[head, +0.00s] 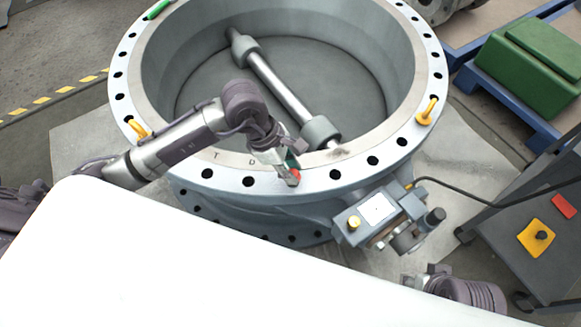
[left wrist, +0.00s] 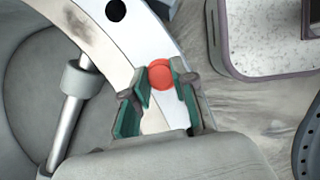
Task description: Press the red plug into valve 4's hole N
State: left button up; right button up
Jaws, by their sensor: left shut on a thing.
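The red plug (head: 295,177) is at the near part of the large grey valve's (head: 225,183) flange, at the tip of my left gripper (head: 289,168). In the left wrist view the plug's round red face (left wrist: 160,74) shows between the tips of the green-padded fingers (left wrist: 159,88), which are shut on it. The plug overlaps the flange; I cannot tell whether it is in a hole or above one. Letters T and D show on the flange left of the gripper. Letter N and a valve number are not readable. My right gripper (head: 430,274) shows partly behind the white surface.
The flange has several open black holes and yellow lifting eyes (head: 427,110). A gearbox (head: 378,216) with a yellow knob juts out below the flange. A dark cart (head: 530,230) and a green case (head: 527,68) on a blue pallet stand at right. A green object (head: 158,9) lies on the far flange.

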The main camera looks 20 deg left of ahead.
jog(key=shift+w+r, duration=0.1)
jog(key=shift+r, duration=0.4)
pick_arm(q)
jog(key=shift+f, duration=0.15)
pick_arm(e)
jog(key=shift+f, duration=0.25)
pick_arm(q)
jog(key=shift+f+b, duration=0.25)
jog(key=shift+b, duration=0.15)
jog(key=shift+f, duration=0.1)
pick_arm(e)
jog(key=shift+s+f, duration=0.2)
jog(key=shift+f, duration=0.05)
pick_arm(q)
jog(key=shift+f+b, duration=0.2)
jog(key=shift+b, duration=0.1)
pick_arm(e)
jog(key=shift+r, duration=0.1)
jog(key=shift+f, duration=0.2)
jog(key=shift+w, duration=0.15)
